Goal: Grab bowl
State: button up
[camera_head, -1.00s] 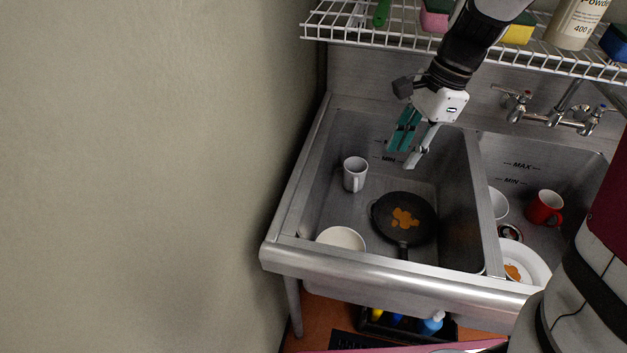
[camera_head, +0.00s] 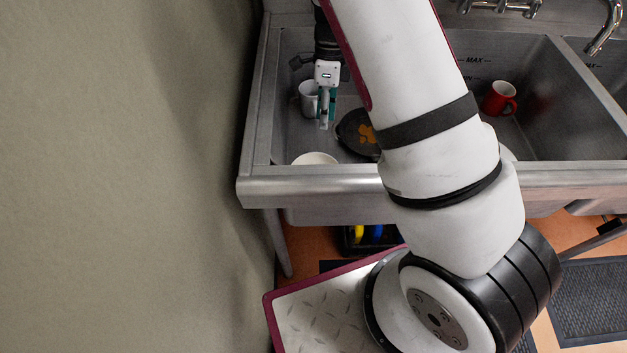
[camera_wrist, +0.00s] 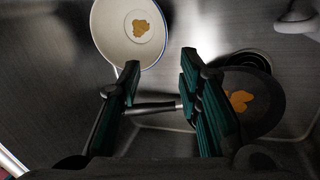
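A white bowl (camera_head: 315,158) stands in the left sink basin by its front wall, mostly hidden by that wall in the head view. In the wrist view the bowl (camera_wrist: 130,32) shows at the top, left of centre, with an orange-brown stain inside. My gripper (camera_head: 326,108) points down into the basin, behind the bowl in the head view. In the wrist view the two teal-padded fingers of my gripper (camera_wrist: 160,85) are spread wide with nothing held between them. The bowl lies beyond the fingertips, and I see no contact.
A dark frying pan (camera_head: 352,133) with orange stains is beside my gripper; its handle (camera_wrist: 152,108) passes between the fingers in the wrist view. A grey-white mug (camera_head: 308,98) stands behind. The front sink rim (camera_head: 275,184) borders the bowl.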

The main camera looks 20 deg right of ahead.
send_over(318, 158)
jog(key=d, duration=0.1)
notch_tip(318, 158, down, 8)
jog(key=shift+a+f, duration=0.25)
jog(key=shift+f, duration=1)
jog(key=shift+a+f, duration=0.2)
jog(key=shift+f, duration=1.05)
grip_shut()
